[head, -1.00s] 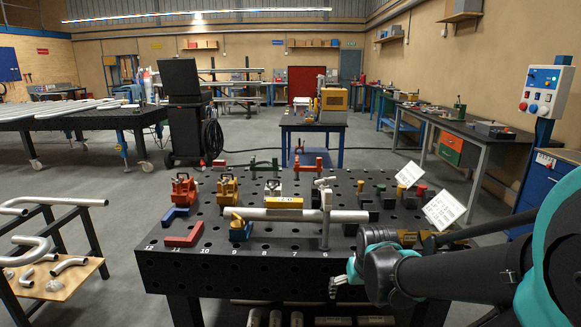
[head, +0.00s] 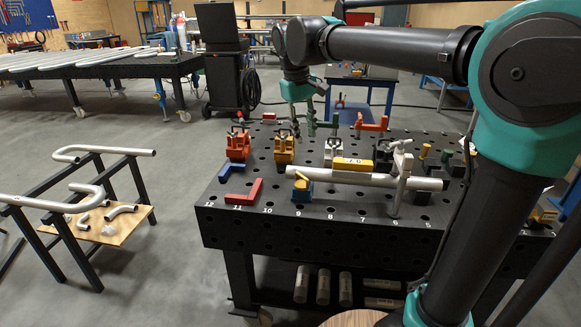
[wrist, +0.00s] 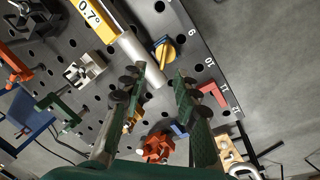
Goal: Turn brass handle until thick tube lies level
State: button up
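The thick grey tube (head: 330,177) lies across the table, nearly level, its right part at a grey clamp post (head: 397,183). A yellow level (head: 353,164) sits on it; in the wrist view its display (wrist: 91,13) reads 0.7°. By the tube's left end is a blue block with a yellow brass-coloured handle (head: 302,182), which also shows in the wrist view (wrist: 165,50). My gripper (head: 311,124) hangs above the table's back part, behind the tube and apart from the handle.
The black perforated table (head: 330,221) carries orange (head: 238,146) and yellow (head: 284,149) clamps behind the handle. Red (head: 245,191) and blue (head: 231,172) angle pieces lie to its left. A rack with bent tubes (head: 85,205) stands at left. Floor between them is clear.

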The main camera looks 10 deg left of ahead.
aim_at(303, 177)
jog(key=f, duration=0.5)
jog(key=w+f, duration=0.1)
jog(key=f, duration=0.4)
jog(key=w+f, duration=0.1)
jog(key=f, duration=0.4)
jog(key=shift+w+a, duration=0.15)
jog(key=shift+w, duration=0.1)
grip_shut()
